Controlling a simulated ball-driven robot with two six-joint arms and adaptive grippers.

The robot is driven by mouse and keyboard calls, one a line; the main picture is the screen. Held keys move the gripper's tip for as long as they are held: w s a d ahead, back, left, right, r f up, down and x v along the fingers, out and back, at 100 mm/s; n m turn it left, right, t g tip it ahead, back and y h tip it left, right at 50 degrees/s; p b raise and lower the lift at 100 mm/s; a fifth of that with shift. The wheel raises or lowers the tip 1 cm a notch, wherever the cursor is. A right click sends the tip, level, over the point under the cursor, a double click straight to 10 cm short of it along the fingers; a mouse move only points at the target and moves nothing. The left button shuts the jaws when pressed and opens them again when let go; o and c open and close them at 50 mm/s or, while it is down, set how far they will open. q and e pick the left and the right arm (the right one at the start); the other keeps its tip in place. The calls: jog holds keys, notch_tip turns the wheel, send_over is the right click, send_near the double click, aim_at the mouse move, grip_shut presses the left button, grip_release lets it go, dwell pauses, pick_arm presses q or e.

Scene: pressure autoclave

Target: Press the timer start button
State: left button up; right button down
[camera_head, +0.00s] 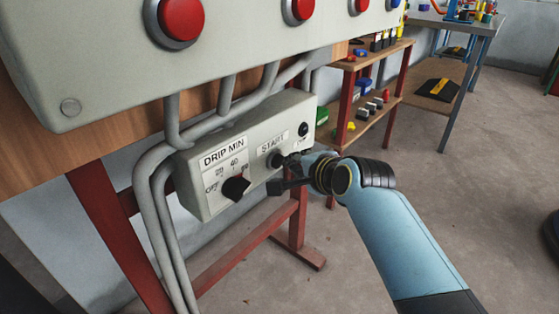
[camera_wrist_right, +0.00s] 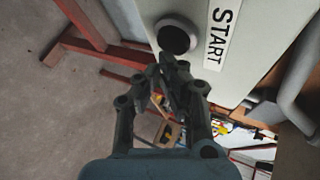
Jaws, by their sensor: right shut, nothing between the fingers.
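The timer box (camera_head: 203,190) is a small pale box labelled "DRIP MIN", with a black dial (camera_head: 235,188) on its left. The start button (camera_head: 275,159) is a round dark button beside the "START" label. It also shows in the right wrist view (camera_wrist_right: 176,37), dark inside a round rim. My right gripper (camera_head: 289,163) is shut and empty, with its fingers close to the start button. In the right wrist view its fingertips (camera_wrist_right: 170,62) lie just below the button; I cannot tell whether they touch it. My left gripper is not in view.
A larger grey panel (camera_head: 110,70) with several red buttons hangs above the timer box. Grey conduits (camera_head: 150,190) run between them and down the left. A red frame (camera_head: 235,262) stands below. Shelves (camera_head: 385,105) and a workbench (camera_head: 470,30) stand behind. The floor at right is mostly clear.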

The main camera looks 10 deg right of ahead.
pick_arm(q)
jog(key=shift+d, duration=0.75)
pick_arm(e)
jog(key=shift+w+a, duration=0.15)
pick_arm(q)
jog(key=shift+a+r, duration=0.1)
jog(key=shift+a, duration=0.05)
